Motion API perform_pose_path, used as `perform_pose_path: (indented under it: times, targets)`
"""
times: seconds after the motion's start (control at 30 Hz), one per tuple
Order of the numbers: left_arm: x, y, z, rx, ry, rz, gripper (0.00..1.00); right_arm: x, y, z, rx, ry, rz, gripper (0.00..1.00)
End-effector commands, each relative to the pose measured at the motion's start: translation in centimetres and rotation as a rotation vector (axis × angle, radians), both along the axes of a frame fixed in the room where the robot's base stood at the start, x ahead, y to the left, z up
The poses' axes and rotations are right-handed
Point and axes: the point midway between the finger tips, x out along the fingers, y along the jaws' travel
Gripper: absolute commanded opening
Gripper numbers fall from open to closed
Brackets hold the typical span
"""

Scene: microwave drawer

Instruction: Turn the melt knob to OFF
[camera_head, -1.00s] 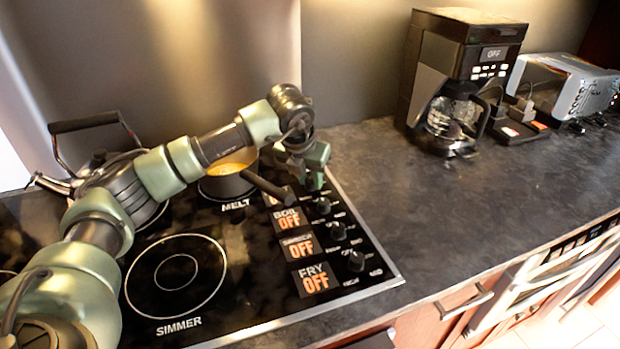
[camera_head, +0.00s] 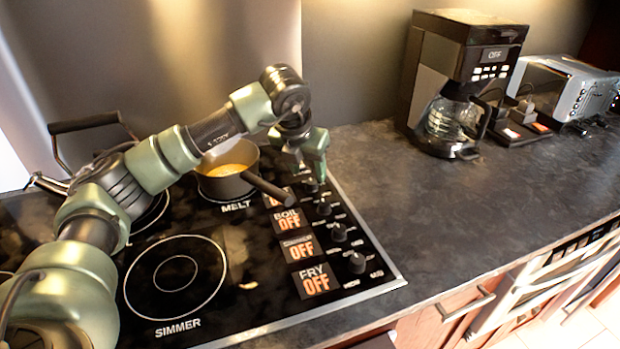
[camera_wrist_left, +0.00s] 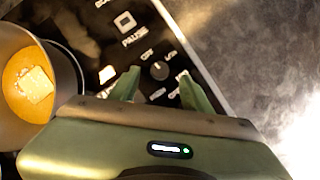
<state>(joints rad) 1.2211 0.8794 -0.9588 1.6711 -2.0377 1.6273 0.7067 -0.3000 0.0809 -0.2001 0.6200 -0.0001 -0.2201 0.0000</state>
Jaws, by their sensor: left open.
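The melt knob (camera_wrist_left: 159,70) is small, round and black, on the cooktop's right control strip. In the head view it is largely hidden at my left gripper (camera_head: 308,172). In the left wrist view my left gripper (camera_wrist_left: 160,86) is open, its fingertips on either side of the knob's near side, with no clear contact. Printed setting marks surround the knob. The melt display (camera_head: 277,199) shows orange letters partly covered by the pot handle. My right gripper is not in view.
A pot (camera_head: 226,186) of yellow food stands on the MELT burner, its handle (camera_head: 268,188) reaching toward the knobs. Nearer knobs (camera_head: 339,232) line the strip; the boil, simmer and fry displays read OFF. A coffee maker (camera_head: 462,75) stands behind a clear stretch of counter (camera_head: 440,205).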

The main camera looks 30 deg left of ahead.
Motion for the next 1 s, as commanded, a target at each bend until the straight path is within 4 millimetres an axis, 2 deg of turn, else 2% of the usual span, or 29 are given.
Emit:
perform_pose_path:
  times: [0.1, 0.23, 0.8, 0.87, 1.0]
  targets:
    - [-0.7, -0.1, 1.7, 0.0, -0.003, -0.001, 0.48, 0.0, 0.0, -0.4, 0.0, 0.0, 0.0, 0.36]
    - [-1.2, -0.1, 2.9, 0.0, -0.001, 0.0, 0.48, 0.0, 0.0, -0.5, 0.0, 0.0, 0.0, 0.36]
    - [-1.4, -0.1, 3.3, 0.0, 0.001, 0.0, 0.48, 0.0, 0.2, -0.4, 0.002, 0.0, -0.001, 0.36]
    - [-1.4, -0.1, 3.8, 0.0, 0.0, 0.0, 0.48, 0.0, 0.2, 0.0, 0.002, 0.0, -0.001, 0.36]
    - [-1.4, -0.1, 6.2, 0.0, 0.0, 0.0, 0.48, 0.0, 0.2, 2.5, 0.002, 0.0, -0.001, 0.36]
